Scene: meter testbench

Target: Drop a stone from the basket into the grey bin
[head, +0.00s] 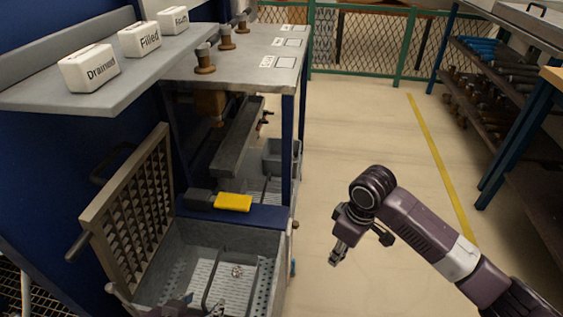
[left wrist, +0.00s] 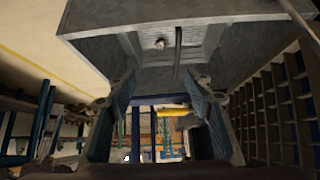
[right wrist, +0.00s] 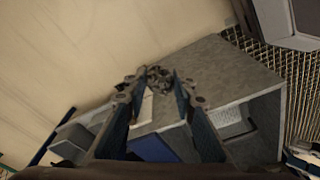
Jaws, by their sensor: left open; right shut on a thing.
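A grey open tub (head: 263,243) with a perforated floor stands at the lower middle of the head view. A small silvery stone-like lump (head: 237,271) lies on its floor; it also shows in the left wrist view (left wrist: 160,43). My left gripper (head: 198,305) is open and empty at the tub's near side, partly cut off by the frame edge. My right gripper (head: 337,256) is over the floor, to the right of the tub. It is shut on a small dark lump, seen between its fingertips in the right wrist view (right wrist: 156,76). No basket is clearly identifiable.
A slatted grate lid (head: 130,205) stands raised at the tub's left. A yellow block (head: 233,202) lies on the blue ledge behind. Labelled blocks (head: 140,40) sit on the shelf above. A smaller grey container (head: 280,155) is further back.

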